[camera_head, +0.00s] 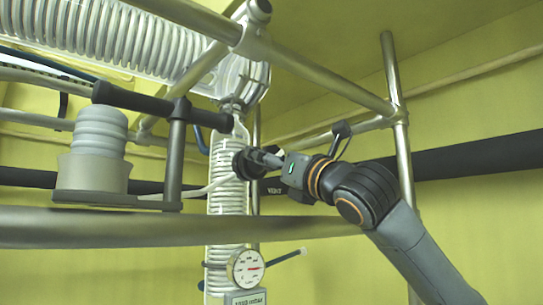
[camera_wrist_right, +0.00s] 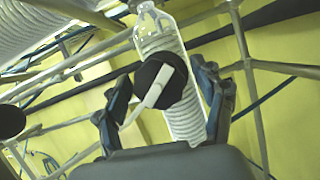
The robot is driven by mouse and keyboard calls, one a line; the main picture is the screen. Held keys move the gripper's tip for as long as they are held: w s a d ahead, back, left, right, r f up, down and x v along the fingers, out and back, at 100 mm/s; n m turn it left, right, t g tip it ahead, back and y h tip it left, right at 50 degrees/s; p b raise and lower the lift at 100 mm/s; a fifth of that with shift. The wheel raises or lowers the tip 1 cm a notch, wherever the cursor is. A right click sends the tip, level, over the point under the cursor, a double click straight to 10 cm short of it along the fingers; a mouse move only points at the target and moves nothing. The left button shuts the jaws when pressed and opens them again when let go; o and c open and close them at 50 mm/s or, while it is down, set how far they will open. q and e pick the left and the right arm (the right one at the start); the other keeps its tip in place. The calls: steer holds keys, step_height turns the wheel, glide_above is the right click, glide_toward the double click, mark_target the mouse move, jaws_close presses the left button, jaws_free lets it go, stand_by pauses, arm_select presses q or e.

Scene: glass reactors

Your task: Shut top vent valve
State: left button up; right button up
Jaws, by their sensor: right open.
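My right gripper (camera_head: 262,158) reaches in from the right, close to the valve. In the wrist view its two fingers (camera_wrist_right: 165,84) are spread, one on each side of the disc and lever. I cannot tell whether they touch. My left gripper is out of view.
The glass column (camera_head: 227,198) with a coil inside stands behind the valve. Metal frame rods (camera_head: 300,66) cross above, and a thick rod (camera_head: 120,229) crosses below. A pressure gauge (camera_head: 245,267) sits lower down. A grey ribbed fitting (camera_head: 97,130) is at left.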

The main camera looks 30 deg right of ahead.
steer(key=shift+w, duration=0.1)
steer(key=shift+c, duration=1.3)
steer(key=c, duration=0.9)
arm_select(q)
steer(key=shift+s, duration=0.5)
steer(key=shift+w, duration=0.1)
arm_select(e)
steer(key=shift+m, duration=0.5)
